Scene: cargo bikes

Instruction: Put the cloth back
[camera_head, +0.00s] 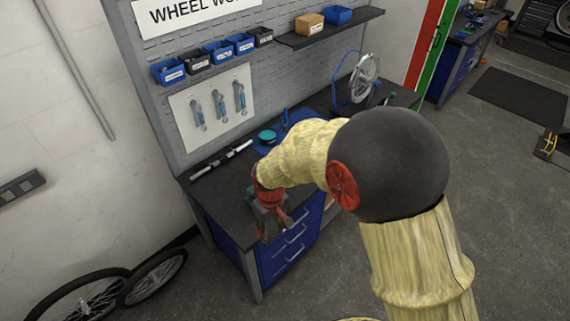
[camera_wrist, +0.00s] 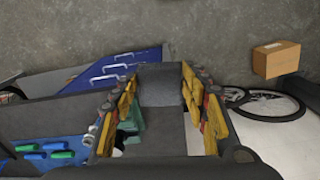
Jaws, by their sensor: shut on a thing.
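My gripper (camera_head: 274,228) hangs over the front left part of the dark workbench (camera_head: 225,205) in the head view. In the wrist view its two yellow-and-red fingers (camera_wrist: 160,100) stand well apart, with a grey, cloth-like piece (camera_wrist: 161,86) between them near the tips. I take this to be the cloth, and the gripper is shut on it. Its lower part and edges are partly hidden by the fingers. In the head view the cloth cannot be made out clearly behind my gripper.
A teal round item (camera_head: 268,136) lies on a blue mat near the pegboard. A black-and-white bar (camera_head: 222,159) lies at the bench's back left. Blue drawers (camera_head: 290,245) face the front. Wheels (camera_head: 95,297) stand at the lower left. A cardboard box (camera_wrist: 276,59) is on the floor.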

